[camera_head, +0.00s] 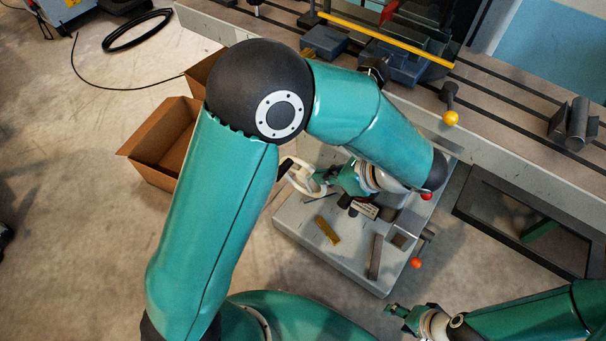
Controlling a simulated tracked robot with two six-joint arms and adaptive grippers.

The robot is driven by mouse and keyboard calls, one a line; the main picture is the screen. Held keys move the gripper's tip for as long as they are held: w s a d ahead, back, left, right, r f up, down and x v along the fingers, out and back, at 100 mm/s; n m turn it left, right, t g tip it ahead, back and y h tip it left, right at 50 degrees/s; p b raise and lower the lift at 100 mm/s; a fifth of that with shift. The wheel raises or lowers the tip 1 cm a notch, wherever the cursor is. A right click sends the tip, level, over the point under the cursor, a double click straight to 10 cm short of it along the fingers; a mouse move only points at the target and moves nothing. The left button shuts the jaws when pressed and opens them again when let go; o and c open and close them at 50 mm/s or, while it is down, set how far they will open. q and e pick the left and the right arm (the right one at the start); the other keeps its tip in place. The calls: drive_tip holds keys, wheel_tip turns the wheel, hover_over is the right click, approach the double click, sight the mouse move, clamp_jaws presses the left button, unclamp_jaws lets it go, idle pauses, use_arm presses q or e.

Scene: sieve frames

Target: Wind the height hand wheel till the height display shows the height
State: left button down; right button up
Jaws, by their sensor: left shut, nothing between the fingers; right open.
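A white hand wheel (297,184) with a dark handle stands on the left side of the grey machine base. My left gripper (322,180) is shut and empty at the wheel's right side. I cannot tell whether it touches the rim. My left arm crosses above and hides part of the base. A small dark block with a pale and red face (367,210) sits below the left gripper. I cannot tell whether it is the height display, and no figures are readable. My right gripper (389,311) is open and empty at the lower right, apart from the base.
The grey base top (335,262) holds a brass-coloured bar (327,230) and a dark bar (375,256). A red-knobbed lever (416,263) sticks out at its right. A slotted table (510,120) runs behind. A cardboard box (155,145) stands left on open floor.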

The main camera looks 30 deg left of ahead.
use_arm(q)
drive_tip(key=x, duration=1.3)
drive_tip(key=shift+w+a+r, duration=0.15)
drive_tip(key=shift+w+a, duration=0.2)
drive_tip(key=shift+a, duration=0.05)
